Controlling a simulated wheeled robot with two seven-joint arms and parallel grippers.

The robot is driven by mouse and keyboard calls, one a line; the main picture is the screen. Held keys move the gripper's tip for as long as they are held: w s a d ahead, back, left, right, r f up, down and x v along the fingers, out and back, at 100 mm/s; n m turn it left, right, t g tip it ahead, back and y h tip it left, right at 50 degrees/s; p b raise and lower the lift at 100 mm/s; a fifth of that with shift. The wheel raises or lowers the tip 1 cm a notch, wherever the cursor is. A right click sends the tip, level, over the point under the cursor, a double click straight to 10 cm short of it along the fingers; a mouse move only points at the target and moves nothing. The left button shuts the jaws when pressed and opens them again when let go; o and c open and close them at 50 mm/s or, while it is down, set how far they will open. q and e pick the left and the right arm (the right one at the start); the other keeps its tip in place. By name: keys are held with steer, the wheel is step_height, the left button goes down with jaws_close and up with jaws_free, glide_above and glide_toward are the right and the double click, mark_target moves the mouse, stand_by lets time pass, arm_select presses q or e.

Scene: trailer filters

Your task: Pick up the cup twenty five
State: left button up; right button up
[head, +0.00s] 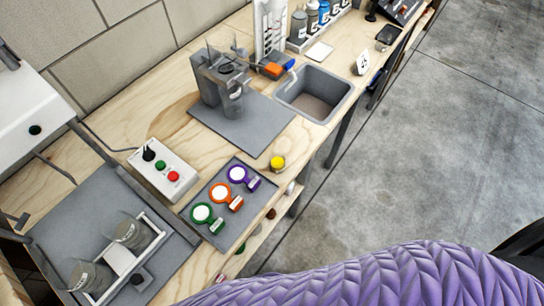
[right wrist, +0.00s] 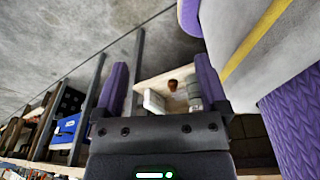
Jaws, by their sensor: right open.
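Another grey labelled vessel (head: 233,99) stands at the dark machine by the sink. The labels are too small to read, so I cannot tell which is cup twenty five. My right gripper (right wrist: 160,88) is open in the right wrist view, its purple fingers apart, with no object held between them. Beyond the fingers are a wooden shelf and small items. My left gripper is not in view.
A grey tray (head: 198,238) holds three round filters with purple, orange and green handles. The concrete floor (head: 440,130) at the right is clear. My purple-covered arm crosses the bottom.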

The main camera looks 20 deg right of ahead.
steer(key=w+a+r+t+y+b, duration=0.1)
steer(key=w+a+r+t, duration=0.15)
steer(key=w, duration=0.65)
steer(key=m+t+b, duration=0.2)
steer(key=t+b, duration=0.1)
steer(key=t, duration=0.7)
glide_toward(280, 168)
steer(key=f+x, duration=0.1)
steer(key=x, duration=0.2)
steer(key=b+x, duration=0.4)
steer(key=x, duration=0.4)
steer(key=shift+w, duration=0.7)
steer(key=shift+r, duration=0.1)
jaws_close()
